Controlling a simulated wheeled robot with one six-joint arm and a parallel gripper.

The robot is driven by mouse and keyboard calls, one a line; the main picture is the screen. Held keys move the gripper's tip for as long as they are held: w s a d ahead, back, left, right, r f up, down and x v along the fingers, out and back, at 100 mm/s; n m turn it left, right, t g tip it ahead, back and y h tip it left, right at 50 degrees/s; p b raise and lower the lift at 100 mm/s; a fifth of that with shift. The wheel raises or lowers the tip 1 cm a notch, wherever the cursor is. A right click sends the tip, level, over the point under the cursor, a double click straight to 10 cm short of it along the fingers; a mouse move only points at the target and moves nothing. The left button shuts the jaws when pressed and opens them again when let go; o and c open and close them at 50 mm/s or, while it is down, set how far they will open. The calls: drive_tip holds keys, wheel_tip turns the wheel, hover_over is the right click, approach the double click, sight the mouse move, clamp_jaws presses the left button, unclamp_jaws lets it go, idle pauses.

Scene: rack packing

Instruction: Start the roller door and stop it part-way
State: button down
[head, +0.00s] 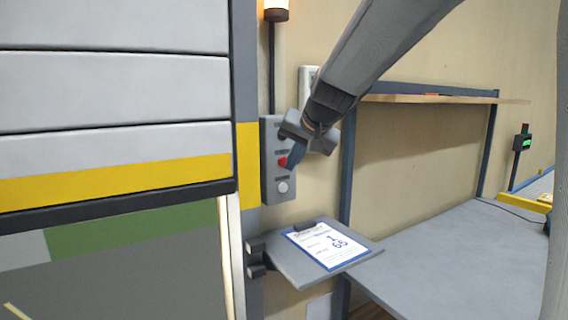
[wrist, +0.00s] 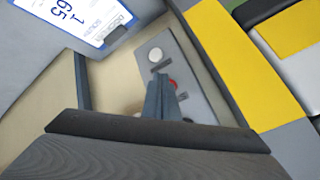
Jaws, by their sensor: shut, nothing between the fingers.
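The roller door (head: 110,90) has grey slats and a yellow band above a dark bottom edge. It hangs part-way, with an open gap below it. The grey control box (head: 270,190) is on the wall right of the door post. It bears a red button (head: 282,161) and a white button (head: 283,187) below it. In the wrist view the red button (wrist: 172,84) and white button (wrist: 155,54) also show. My gripper (head: 292,164) is shut and empty, its tips beside the red button. I cannot tell whether they touch the box. My gripper hides part of the box's upper half.
A small shelf (head: 362,249) with a clipboard (head: 326,246) juts out below the box. A grey workbench (head: 440,245) with an upper shelf (head: 440,98) stands to the right. A lamp (head: 276,12) tops a dark pole above the box. The yellow-and-grey door post (head: 248,160) is close left.

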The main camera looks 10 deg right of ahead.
drive_tip(key=shift+w, duration=0.15)
idle(0.4)
drive_tip(key=shift+w+a, duration=0.15)
drive_tip(key=shift+w, duration=0.1)
drive_tip(key=shift+w+a, duration=0.1)
drive_tip(key=shift+w, duration=0.25)
idle(0.8)
drive_tip(key=shift+s, duration=0.1)
drive_tip(key=shift+s+d, duration=0.25)
drive_tip(key=shift+s, duration=0.4)
drive_tip(key=shift+s, duration=0.1)
drive_tip(key=shift+s+d+b, duration=0.2)
drive_tip(key=shift+s+d, duration=0.05)
drive_tip(key=shift+s, duration=0.5)
drive_tip(key=shift+s+d+b, duration=0.25)
drive_tip(key=shift+s, duration=0.55)
drive_tip(key=shift+s+d+b, duration=0.2)
drive_tip(key=shift+s+d, duration=0.05)
drive_tip(key=shift+s, duration=0.5)
